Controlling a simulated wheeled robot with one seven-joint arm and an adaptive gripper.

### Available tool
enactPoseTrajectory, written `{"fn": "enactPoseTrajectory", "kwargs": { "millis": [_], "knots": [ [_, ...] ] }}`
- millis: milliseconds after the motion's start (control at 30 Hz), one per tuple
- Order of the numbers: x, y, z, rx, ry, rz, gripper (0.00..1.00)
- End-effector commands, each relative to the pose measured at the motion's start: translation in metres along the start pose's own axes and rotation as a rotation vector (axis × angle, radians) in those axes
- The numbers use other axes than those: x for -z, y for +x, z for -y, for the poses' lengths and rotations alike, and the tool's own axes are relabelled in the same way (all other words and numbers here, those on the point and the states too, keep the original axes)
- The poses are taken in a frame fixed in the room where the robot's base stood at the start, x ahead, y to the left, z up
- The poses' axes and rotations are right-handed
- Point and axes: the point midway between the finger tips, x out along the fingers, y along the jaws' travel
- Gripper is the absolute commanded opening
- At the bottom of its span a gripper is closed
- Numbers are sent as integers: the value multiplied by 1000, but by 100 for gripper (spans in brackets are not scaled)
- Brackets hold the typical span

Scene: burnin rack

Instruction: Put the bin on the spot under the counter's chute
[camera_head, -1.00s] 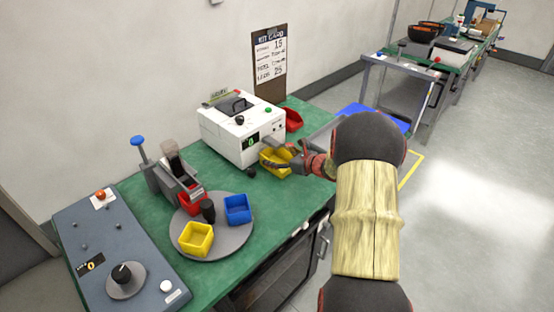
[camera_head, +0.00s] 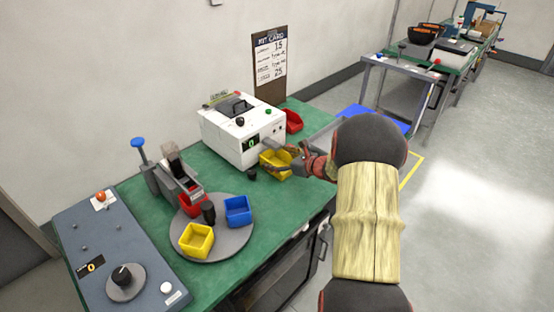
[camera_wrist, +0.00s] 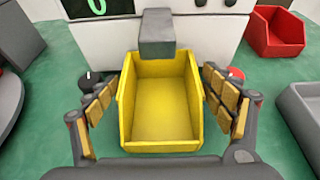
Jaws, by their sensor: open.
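The yellow bin (camera_wrist: 162,108) sits upright and empty on the green table, right in front of the white counter (camera_head: 240,130). The counter's grey chute (camera_wrist: 157,33) hangs over the bin's back edge in the wrist view. In the head view the bin (camera_head: 275,163) is partly hidden by my gripper. My gripper (camera_wrist: 163,112) is open, with one finger on each side of the bin and a small gap visible on both sides. Any marked spot beneath the bin is hidden.
A red bin (camera_wrist: 274,32) stands right of the counter. A grey tray (camera_wrist: 305,115) lies at the right. A round grey turntable (camera_head: 217,248) holds another yellow bin (camera_head: 196,239), a blue bin (camera_head: 237,209) and a red bin (camera_head: 192,202). A control panel (camera_head: 115,250) is at the left.

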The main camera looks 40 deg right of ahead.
Motion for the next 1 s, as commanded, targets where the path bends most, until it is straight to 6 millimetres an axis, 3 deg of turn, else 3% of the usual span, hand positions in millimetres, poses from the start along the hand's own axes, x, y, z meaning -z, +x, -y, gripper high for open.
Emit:
{"fn": "enactPoseTrajectory", "kwargs": {
  "millis": [400,600,733,867,967,1000],
  "knots": [
    [-2,-83,2,5,2,0,82],
    [-1,-109,1,3,1,-1,82],
    [-4,-114,-5,-9,-16,-2,82],
    [-29,-108,-49,-107,-162,-31,82],
    [-59,-105,-118,-255,-401,-71,82],
    [-70,-108,-151,-325,-519,-87,82]
  ]
}}
